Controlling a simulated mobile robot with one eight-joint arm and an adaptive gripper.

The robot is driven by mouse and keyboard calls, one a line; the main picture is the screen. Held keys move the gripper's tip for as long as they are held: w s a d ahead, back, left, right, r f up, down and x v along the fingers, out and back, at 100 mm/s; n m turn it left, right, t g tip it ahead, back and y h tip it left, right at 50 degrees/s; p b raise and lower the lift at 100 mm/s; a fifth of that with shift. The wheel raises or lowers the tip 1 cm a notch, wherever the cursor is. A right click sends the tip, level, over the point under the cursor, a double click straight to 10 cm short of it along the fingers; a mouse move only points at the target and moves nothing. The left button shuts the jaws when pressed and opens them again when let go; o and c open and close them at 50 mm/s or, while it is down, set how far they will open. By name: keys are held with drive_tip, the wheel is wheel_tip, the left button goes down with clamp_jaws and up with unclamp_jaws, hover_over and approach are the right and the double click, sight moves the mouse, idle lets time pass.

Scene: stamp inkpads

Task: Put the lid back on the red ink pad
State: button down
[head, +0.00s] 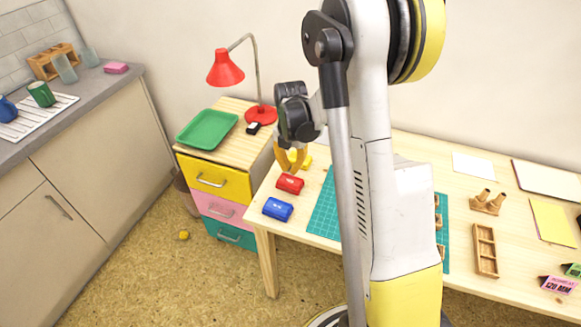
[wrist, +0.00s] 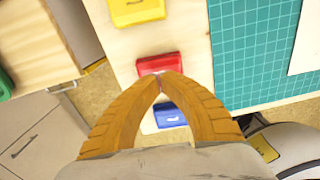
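The red ink pad (head: 290,184) lies near the left end of the wooden table, between a blue pad (head: 278,209) and a yellow pad (head: 307,162). The wrist view shows the red pad (wrist: 158,64), the yellow pad (wrist: 137,11) and the blue pad (wrist: 170,115). My gripper (head: 291,172) is above the red pad, pointing down. In the wrist view its orange fingertips (wrist: 160,75) meet over the near edge of the red pad, with nothing clearly held between them. I cannot make out a separate red lid. The fingers hide part of the pads.
A green cutting mat (head: 325,211) lies right of the pads. A drawer unit (head: 218,187) stands to the left with a green tray (head: 207,129) and a red lamp (head: 226,70). Wooden holders (head: 485,250) and papers lie farther right.

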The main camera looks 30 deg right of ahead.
sight(291, 180)
drive_tip(key=shift+f+b, duration=1.55)
drive_tip(key=shift+f, duration=0.65)
drive_tip(key=shift+r, duration=0.1)
drive_tip(key=shift+r+p, duration=2.35)
drive_tip(key=shift+r, duration=1.05)
